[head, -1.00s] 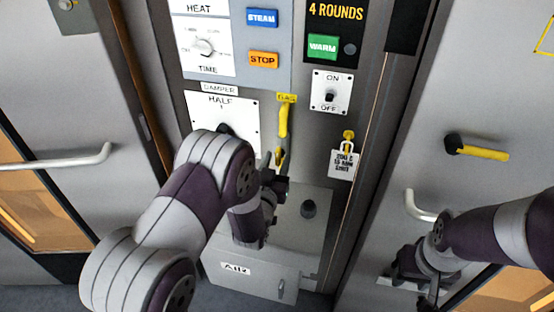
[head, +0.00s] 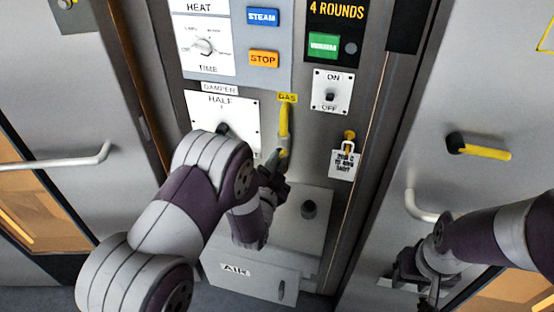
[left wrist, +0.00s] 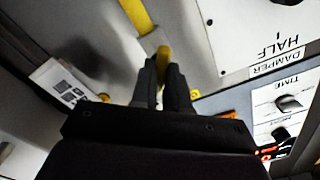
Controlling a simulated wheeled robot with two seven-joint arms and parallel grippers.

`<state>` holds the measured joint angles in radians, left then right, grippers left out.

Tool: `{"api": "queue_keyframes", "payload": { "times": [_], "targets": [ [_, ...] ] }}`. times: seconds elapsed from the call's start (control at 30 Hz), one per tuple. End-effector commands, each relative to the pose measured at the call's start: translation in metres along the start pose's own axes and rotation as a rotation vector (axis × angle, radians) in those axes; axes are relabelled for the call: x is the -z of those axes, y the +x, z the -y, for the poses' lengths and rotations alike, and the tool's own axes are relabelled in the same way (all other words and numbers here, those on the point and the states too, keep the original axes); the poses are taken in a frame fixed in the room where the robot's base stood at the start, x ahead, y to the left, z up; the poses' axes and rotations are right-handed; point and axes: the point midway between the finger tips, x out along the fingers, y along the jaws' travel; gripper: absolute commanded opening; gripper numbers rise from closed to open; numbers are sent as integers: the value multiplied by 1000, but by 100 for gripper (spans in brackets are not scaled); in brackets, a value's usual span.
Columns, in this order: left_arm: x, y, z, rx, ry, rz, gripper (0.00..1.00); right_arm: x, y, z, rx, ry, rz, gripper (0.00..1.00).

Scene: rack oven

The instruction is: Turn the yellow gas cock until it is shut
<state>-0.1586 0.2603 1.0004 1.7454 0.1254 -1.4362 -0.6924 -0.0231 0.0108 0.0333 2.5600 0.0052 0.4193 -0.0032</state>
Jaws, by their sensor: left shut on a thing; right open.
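The yellow gas pipe (head: 284,119) runs down the panel under the small GAS label (head: 287,98). At its lower end is a grey fitting with the yellow gas cock handle (head: 283,154), pointing down roughly in line with the pipe. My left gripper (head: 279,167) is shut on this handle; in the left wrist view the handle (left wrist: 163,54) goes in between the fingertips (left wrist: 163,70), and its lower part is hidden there. My right gripper (head: 428,290) is open and empty, low in front of the right-hand door, partly hidden by its arm.
The DAMPER plate (head: 240,112) is left of the pipe, the ON/OFF switch (head: 331,93) right of it. A tag (head: 344,163) hangs from a yellow hook. Below sits a grey AIR box (head: 258,280). The right-hand door has a black-and-yellow handle (head: 485,152).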

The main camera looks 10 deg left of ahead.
Motion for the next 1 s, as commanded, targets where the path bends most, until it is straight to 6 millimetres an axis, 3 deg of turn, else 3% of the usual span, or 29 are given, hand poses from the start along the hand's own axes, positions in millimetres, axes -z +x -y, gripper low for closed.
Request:
{"api": "queue_keyframes", "payload": {
  "times": [0.1,0.37,0.6,0.87,1.0],
  "targets": [
    [0,0,0,0,121,1,0,0,2,0,0,0,0,43],
    [0,0,0,-1,153,1,0,0,2,0,0,0,0,43],
    [0,0,0,0,517,0,0,-1,5,0,0,0,0,43],
    [0,0,0,0,545,0,0,0,5,0,0,0,0,43],
    [0,0,0,0,789,0,0,-1,7,0,0,0,0,43]
  ]
}}
